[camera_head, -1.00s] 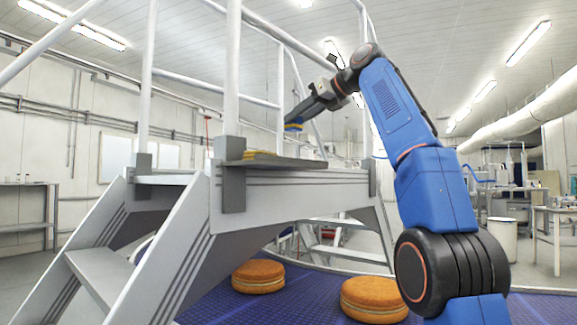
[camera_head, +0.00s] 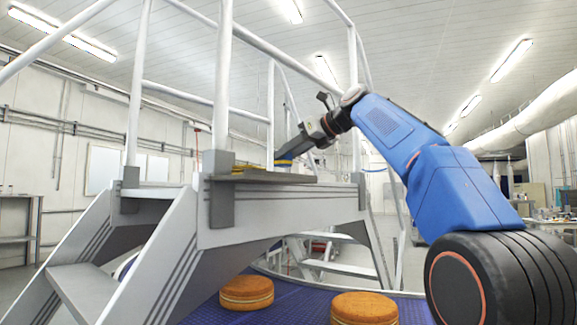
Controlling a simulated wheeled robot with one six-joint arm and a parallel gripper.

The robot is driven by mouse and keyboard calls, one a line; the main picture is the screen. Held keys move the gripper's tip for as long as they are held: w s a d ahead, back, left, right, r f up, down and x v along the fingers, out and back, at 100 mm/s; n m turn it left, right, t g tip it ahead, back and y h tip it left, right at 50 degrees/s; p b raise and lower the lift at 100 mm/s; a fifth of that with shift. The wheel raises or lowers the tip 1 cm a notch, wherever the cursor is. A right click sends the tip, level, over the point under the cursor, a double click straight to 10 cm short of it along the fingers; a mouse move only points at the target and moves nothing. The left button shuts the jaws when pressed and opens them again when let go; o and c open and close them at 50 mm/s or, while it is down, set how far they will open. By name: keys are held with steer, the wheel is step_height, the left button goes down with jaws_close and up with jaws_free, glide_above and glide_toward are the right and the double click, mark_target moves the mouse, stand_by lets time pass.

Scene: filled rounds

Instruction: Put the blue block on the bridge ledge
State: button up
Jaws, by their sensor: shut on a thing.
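The bridge ledge (camera_head: 285,178) is a grey flat plate along the side of the white stepped bridge (camera_head: 290,205). My gripper (camera_head: 285,162) is just above the ledge, near its middle, pointing down and left. It is shut on the blue block (camera_head: 284,165), of which only a small blue patch shows below yellow at the fingertips. The gap between block and ledge is too small to tell whether they touch. A flat yellow item (camera_head: 247,168) lies on the ledge to the left of my gripper.
Round orange-brown filled cakes (camera_head: 246,291) (camera_head: 364,308) sit on the blue belt (camera_head: 290,300) below the bridge.

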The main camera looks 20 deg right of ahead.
mark_target(289, 164)
steer(key=shift+f, duration=1.75)
steer(key=shift+f, duration=0.1)
steer(key=o, duration=1.1)
steer(key=shift+o, duration=0.2)
steer(key=v, duration=1.2)
steer(key=shift+s, duration=0.15)
